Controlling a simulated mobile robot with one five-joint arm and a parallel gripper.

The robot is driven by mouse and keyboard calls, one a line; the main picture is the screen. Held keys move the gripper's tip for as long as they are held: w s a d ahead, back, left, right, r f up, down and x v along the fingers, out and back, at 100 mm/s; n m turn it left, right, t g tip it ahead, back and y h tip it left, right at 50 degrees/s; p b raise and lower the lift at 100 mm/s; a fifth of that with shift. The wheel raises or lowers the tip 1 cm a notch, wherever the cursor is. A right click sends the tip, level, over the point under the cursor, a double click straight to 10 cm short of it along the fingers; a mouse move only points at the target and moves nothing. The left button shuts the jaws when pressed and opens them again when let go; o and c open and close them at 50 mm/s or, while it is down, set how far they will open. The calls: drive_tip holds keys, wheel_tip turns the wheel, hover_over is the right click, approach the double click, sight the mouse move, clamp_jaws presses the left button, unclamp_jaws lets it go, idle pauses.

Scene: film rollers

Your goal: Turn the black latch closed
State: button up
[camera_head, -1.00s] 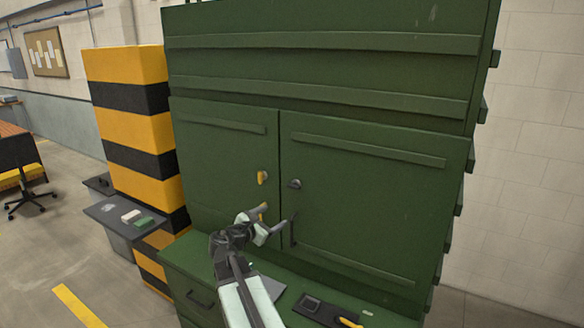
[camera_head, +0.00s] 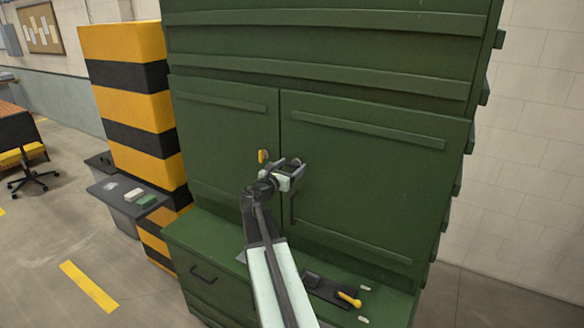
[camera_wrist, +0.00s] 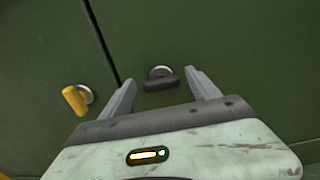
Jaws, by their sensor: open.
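The black latch (camera_wrist: 161,79) is a dark handle on a round silvery base, on the right door of the green cabinet, close to the seam between the doors. In the wrist view it sits between and just beyond the two open fingers of my gripper (camera_wrist: 162,95). The fingers do not visibly touch it. In the head view my gripper (camera_head: 290,165) is in front of the latch's place and mostly hides the latch. A yellow latch (camera_wrist: 77,99) is on the left door, just outside the left finger; it also shows in the head view (camera_head: 262,156).
The green cabinet doors (camera_head: 370,180) have a dark vertical handle (camera_head: 293,208) below my gripper. A black tray with a yellow-handled tool (camera_head: 348,299) lies on the ledge below. A yellow-and-black striped pillar (camera_head: 128,107) stands left of the cabinet.

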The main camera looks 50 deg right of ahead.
drive_tip(key=c, duration=1.3)
drive_tip(key=shift+c, duration=0.4)
drive_tip(key=shift+m, duration=0.3)
drive_tip(key=m, duration=0.3)
drive_tip(key=shift+s, duration=0.15)
drive_tip(key=m, duration=0.9)
drive_tip(key=shift+s+f, duration=0.1)
drive_tip(key=shift+f+m, duration=0.1)
drive_tip(key=shift+m, duration=2.1)
